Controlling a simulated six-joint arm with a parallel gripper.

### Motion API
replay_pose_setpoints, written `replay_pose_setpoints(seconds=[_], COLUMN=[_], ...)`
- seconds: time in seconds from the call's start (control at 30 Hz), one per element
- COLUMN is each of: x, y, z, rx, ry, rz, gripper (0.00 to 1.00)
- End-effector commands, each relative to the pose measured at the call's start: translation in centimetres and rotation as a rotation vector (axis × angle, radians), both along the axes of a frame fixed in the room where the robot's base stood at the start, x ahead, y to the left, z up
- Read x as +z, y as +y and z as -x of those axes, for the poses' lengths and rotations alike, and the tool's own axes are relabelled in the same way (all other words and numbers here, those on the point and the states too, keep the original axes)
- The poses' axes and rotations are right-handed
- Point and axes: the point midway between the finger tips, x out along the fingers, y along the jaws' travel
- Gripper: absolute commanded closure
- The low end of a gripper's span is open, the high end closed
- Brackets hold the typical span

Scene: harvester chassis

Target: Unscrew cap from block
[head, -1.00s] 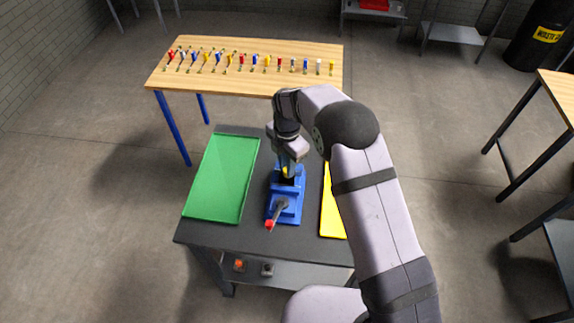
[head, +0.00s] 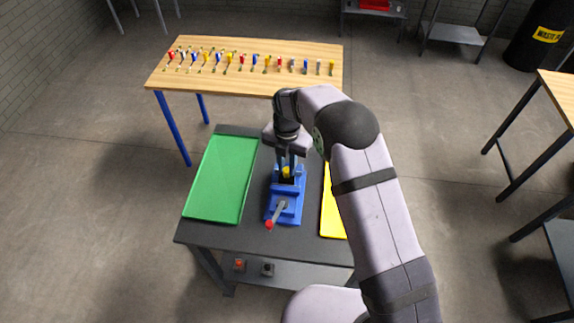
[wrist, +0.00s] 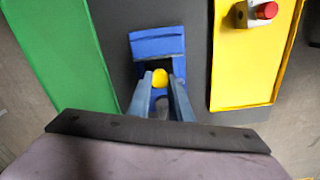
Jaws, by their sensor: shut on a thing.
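The yellow cap (wrist: 160,77) sits between the fingertips of my gripper (wrist: 161,88) in the wrist view, and the gripper is shut on it. In the head view the yellow cap (head: 286,172) shows at the back of the blue vise (head: 285,202), with my gripper (head: 287,168) upright above it. The blue vise (wrist: 157,43) also shows just beyond the fingers in the wrist view. The block under the cap is mostly hidden by the gripper and vise, so I cannot tell how the cap sits on it.
A green tray (head: 222,180) lies left of the vise and a yellow tray (head: 331,210) lies right, partly behind my arm. The vise handle with its red knob (head: 269,225) points toward the front. A wooden table (head: 250,85) with several coloured tools stands behind.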

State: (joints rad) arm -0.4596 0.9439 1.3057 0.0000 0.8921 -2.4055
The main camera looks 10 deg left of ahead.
Motion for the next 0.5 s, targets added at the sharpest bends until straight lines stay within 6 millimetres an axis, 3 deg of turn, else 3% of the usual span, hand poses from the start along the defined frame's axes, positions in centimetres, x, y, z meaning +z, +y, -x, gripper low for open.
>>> replay_pose_setpoints(seconds=[0.5], x=[1.3], y=[0.0], z=[0.0], rx=[-0.002], ry=[0.000], rz=[0.000], gripper=[1.00])
